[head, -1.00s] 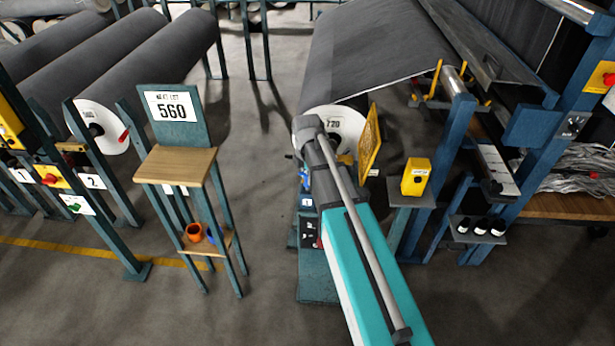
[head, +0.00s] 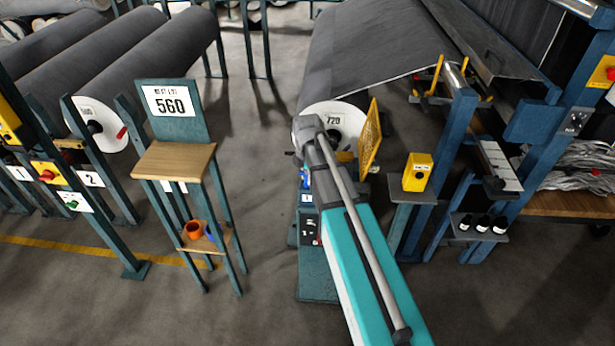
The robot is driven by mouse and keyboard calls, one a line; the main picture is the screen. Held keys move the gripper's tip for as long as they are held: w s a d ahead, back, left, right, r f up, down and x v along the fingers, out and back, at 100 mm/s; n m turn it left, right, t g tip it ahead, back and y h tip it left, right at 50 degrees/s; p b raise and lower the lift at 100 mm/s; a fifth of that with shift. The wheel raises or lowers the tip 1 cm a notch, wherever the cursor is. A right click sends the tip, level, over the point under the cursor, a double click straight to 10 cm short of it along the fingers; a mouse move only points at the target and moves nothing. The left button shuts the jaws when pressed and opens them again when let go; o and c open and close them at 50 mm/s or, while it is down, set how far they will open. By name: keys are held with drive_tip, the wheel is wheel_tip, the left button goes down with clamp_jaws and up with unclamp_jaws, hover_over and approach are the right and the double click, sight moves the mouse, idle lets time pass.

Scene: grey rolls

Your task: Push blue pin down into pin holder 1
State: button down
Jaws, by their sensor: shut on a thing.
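My teal and grey arm reaches forward to a machine post (head: 318,278) in front of the roll marked 720 (head: 347,120). My gripper (head: 300,160) is mostly hidden behind my own wrist; only small parts show at its left side. It is shut on the blue pin (head: 304,180), of which a small blue patch shows beside the wrist. Just below is a small label reading 1 (head: 307,198), on the part that looks like pin holder 1. How deep the pin sits in the holder cannot be told.
A wooden-topped stand marked 560 (head: 171,101) is on the left, with an orange cup (head: 194,229) on its lower shelf. A yellow box (head: 417,172) stands on a post to the right. A yellow panel (head: 369,139) is close to my wrist. Open floor lies between stand and post.

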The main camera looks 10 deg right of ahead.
drive_tip(key=shift+c, duration=1.7)
unclamp_jaws()
wheel_tip(320, 180, up, 13)
drive_tip(key=p, duration=1.3)
drive_tip(key=shift+s, duration=0.1)
drive_tip(key=s+m, duration=1.5)
drive_tip(key=m, duration=0.6)
drive_tip(key=shift+s+a+m, duration=0.2)
drive_tip(key=shift+s+m, duration=0.2)
